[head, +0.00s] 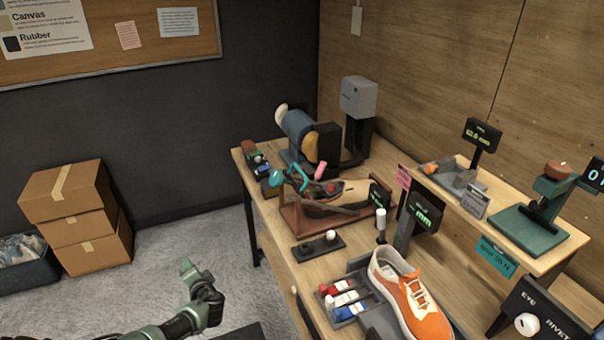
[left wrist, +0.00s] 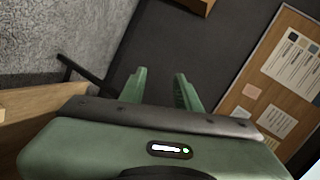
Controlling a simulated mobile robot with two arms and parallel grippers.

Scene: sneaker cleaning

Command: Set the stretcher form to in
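I cannot tell for sure which part is the stretcher form. A display reading mm (head: 428,214) stands to the right. My left gripper (head: 187,268) is over the floor left of the bench, apart from everything. In the left wrist view its fingers (left wrist: 160,73) are spread and empty. My right gripper is not in view.
An orange sneaker (head: 415,303) sits on the bench front, beside red, white and blue slides (head: 342,297). A raised shelf (head: 465,205) stands behind on the right. Cardboard boxes (head: 75,205) are stacked at the left. The floor between boxes and bench looks clear.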

